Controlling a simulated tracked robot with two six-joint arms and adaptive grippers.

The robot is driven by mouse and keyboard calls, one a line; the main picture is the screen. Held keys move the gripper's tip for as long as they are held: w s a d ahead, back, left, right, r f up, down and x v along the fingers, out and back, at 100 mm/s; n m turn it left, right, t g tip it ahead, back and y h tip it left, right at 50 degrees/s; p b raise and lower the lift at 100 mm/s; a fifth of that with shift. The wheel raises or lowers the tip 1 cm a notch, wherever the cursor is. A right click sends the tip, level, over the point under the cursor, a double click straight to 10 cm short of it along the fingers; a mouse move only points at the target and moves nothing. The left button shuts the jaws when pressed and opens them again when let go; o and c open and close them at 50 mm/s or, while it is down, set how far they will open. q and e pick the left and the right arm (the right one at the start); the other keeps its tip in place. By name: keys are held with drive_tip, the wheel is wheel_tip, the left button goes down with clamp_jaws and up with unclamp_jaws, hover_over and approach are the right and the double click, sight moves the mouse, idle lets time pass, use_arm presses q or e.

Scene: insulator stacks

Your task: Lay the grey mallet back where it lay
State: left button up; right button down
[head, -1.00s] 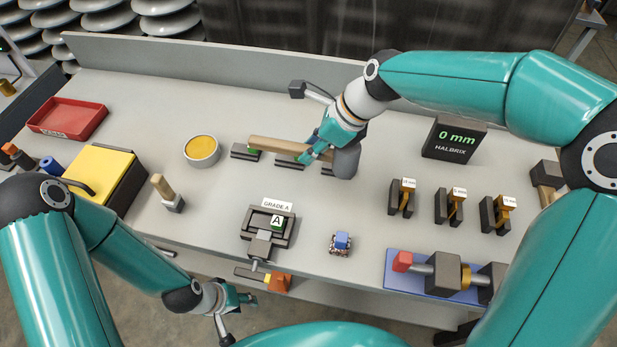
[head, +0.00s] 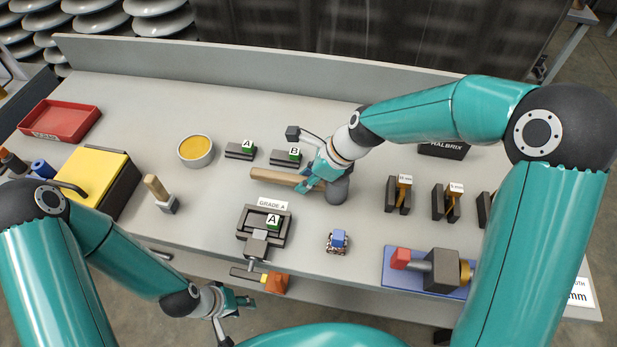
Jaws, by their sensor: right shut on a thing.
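The grey mallet has a pale wooden handle (head: 273,174) and a rounded grey head (head: 337,190). My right gripper (head: 310,180) is shut on the handle close to the head. The handle points left, just in front of two dark stands. I cannot tell whether the mallet touches the table or hangs slightly above it. My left gripper (head: 242,300) is low, beyond the table's front edge and away from the mallet. Its fingers are too small to tell open from shut.
Dark stands carry green blocks A (head: 247,146) and B (head: 294,154). A vise (head: 263,225) with another A block stands in front of the mallet.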

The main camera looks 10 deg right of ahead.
drive_tip(key=c, duration=1)
unclamp_jaws()
drive_tip(key=shift+o, duration=0.2)
